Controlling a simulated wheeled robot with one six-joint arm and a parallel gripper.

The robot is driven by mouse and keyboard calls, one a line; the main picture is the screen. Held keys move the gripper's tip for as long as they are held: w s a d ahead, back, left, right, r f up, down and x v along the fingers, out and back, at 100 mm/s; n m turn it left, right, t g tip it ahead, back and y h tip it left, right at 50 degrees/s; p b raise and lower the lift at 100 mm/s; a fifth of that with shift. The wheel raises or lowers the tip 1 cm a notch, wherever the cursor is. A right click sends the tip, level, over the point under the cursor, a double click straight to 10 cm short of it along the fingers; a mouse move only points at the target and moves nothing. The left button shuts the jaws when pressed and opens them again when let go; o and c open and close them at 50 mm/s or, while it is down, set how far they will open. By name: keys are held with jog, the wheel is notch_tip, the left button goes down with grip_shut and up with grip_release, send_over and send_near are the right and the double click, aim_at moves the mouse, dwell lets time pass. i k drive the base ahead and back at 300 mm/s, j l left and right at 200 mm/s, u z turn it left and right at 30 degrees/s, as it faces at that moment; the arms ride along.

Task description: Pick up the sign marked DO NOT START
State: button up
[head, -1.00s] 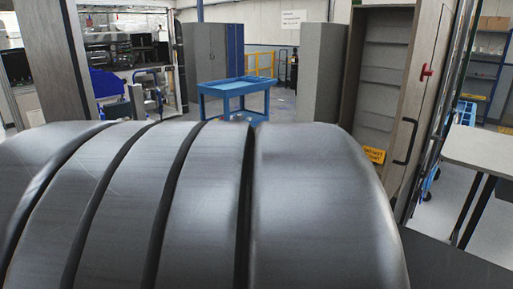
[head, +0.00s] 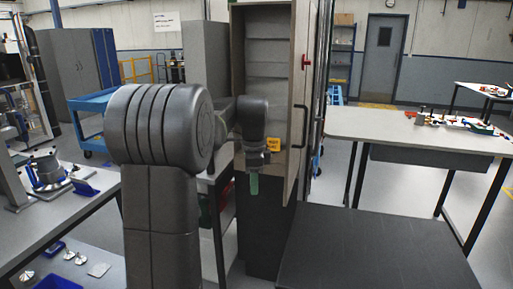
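A small yellow-orange sign (head: 273,144) with dark lettering stands low in the opening of a tall, narrow grey cabinet (head: 268,72). The lettering is too small to read. My gripper (head: 254,185) hangs from my arm in front of the cabinet, pointing down, with a green part at its tip. In the picture the gripper is just left of and below the sign, and it appears apart from it. I cannot tell the gap between its fingers. The wrist covers part of the cabinet's lower left.
The cabinet door (head: 300,90) stands open at the right, with a black handle. A light worktable (head: 390,130) is on the right and another bench (head: 60,235) with parts on the left. A blue cart (head: 92,103) stands behind.

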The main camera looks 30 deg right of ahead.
aim_at(274, 143)
jog(key=i+j+z, duration=0.3)
jog(key=i, duration=0.2)
jog(key=i+j+z, duration=0.25)
jog(key=i+l, duration=0.3)
jog(key=i, duration=0.2)
jog(key=i+l, duration=0.65)
jog(key=i, duration=0.3)
jog(key=l+z, duration=0.05)
